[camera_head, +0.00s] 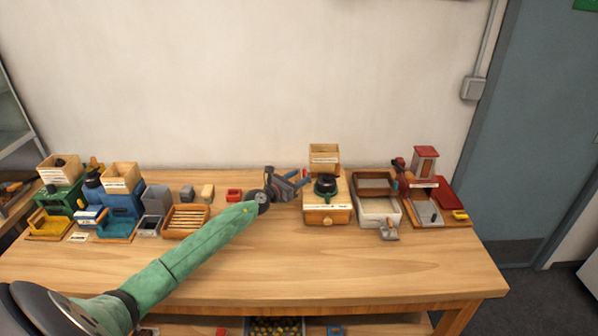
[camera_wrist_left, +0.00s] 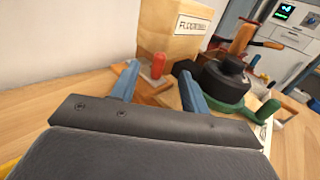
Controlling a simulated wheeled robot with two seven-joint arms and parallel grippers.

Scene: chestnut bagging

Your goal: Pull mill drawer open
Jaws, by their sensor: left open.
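The mill (camera_head: 340,187) is a wooden box with a dark round top, standing right of the middle of the table in the head view. Its drawer (camera_head: 314,217) has a small round knob (camera_head: 327,221) on the front and looks shut. My left gripper (camera_head: 301,181) is open, just left of the mill and apart from the knob. In the left wrist view, the open blue fingers (camera_wrist_left: 160,85) have a small red piece (camera_wrist_left: 158,66) in the view between them; I cannot tell how far beyond them it is. The dark round top (camera_wrist_left: 222,75) shows to the right. My right gripper is out of view.
A labelled wooden box (camera_head: 324,157) stands behind the mill. A light tray (camera_head: 379,222) and a red-roofed station (camera_head: 425,162) are to its right. Green and blue machines, bins and a slatted tray (camera_head: 165,232) are at left. The table front (camera_head: 360,265) is clear.

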